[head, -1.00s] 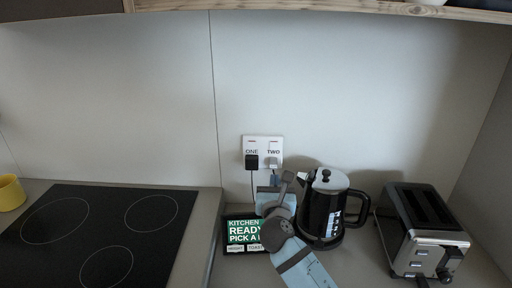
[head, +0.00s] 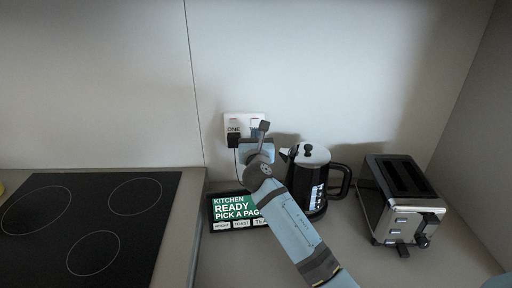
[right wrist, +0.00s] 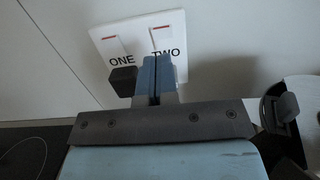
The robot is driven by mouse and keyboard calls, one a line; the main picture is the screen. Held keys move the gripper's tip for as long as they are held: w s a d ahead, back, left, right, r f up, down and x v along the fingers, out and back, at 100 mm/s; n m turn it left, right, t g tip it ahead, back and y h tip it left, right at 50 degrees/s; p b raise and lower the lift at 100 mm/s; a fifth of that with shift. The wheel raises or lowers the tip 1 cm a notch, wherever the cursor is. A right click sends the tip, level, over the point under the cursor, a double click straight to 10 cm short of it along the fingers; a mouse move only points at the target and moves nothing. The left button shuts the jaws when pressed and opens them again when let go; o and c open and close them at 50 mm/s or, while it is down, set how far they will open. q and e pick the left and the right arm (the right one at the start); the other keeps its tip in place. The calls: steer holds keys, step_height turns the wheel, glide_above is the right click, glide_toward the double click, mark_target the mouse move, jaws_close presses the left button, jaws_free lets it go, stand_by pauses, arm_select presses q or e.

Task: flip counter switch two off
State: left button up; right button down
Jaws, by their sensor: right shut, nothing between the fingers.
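The white double socket plate (right wrist: 140,35) on the back wall carries two rocker switches, labelled ONE and TWO. Switch two (right wrist: 162,38) is the right one, above the word TWO, and shows a red mark at its top edge. Switch one (right wrist: 112,46) shows a similar red mark. The plate is also in the head view (head: 233,119), partly covered by my arm. My right gripper (right wrist: 155,62) is shut and empty, its fingertips just below switch two, over the lower part of the TWO side. Whether they touch the plate cannot be told. My left gripper is not in view.
A black plug (head: 234,140) sits under ONE. A kitchen screen (head: 232,208) stands below, partly behind my right arm. A black kettle (head: 309,188) is close to the right, then a toaster (head: 402,205). The hob (head: 85,225) is at left.

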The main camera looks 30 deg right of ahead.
mark_target(254, 121)
steer(key=x, duration=0.5)
steer(key=shift+w, duration=0.15)
